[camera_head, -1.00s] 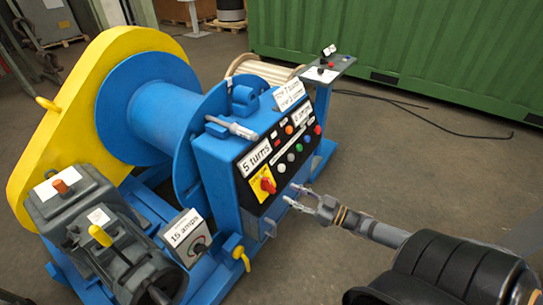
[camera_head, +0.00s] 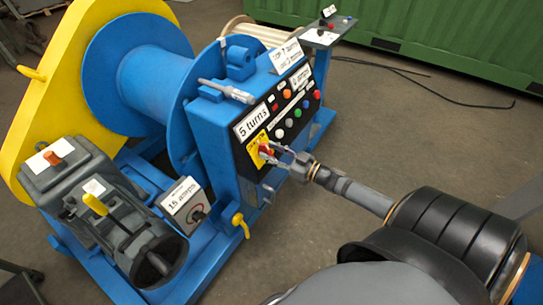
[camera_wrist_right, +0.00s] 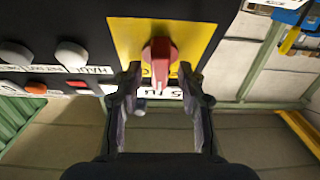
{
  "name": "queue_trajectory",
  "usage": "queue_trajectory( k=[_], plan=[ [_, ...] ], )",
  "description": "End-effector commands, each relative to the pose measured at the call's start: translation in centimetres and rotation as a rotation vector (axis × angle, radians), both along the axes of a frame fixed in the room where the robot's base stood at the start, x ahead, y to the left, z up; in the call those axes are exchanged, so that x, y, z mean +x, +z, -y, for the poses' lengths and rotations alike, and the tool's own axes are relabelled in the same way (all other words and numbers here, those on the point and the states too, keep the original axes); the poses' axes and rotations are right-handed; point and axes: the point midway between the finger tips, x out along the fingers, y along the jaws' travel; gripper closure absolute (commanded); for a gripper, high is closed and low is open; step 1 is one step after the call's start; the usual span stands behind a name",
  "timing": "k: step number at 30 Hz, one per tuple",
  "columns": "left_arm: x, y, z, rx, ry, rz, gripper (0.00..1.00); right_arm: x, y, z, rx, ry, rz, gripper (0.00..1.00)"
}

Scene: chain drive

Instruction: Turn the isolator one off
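The isolator is a red rotary handle (camera_head: 265,150) on a yellow plate (camera_head: 255,158) at the lower end of the black control panel. In the right wrist view the red handle (camera_wrist_right: 159,55) stands upright in the picture on its yellow plate (camera_wrist_right: 195,32). My right gripper (camera_head: 270,152) is open at the handle. In the wrist view its two fingers (camera_wrist_right: 158,80) stand apart, one on each side of the handle's lower part, with gaps visible. Contact cannot be made out. My left gripper is not in view.
Several coloured buttons (camera_head: 289,122) line the panel above the isolator. A "5 turns" label (camera_head: 253,122) sits beside it. A dial box marked 15 amperes (camera_head: 183,203) and a yellow valve handle (camera_head: 240,224) stand lower left. Open floor (camera_head: 400,150) lies to the right.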

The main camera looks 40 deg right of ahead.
Motion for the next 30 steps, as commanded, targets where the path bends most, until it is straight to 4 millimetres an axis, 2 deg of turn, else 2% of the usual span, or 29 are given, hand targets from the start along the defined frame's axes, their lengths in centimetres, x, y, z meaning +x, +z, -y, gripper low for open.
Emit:
queue_trajectory(
  k=[8, 17, 30],
  plan=[
    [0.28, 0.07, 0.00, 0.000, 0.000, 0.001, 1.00, 0.24, 0.09, -0.09, 0.000, -0.001, 0.000, 0.60],
    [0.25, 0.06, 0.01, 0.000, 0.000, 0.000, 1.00, 0.22, 0.07, -0.08, -0.001, 0.000, 0.000, 1.00],
    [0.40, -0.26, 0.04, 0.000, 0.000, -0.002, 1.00, 0.21, -0.06, -0.05, -0.048, 0.026, 0.019, 1.00]
  ],
)
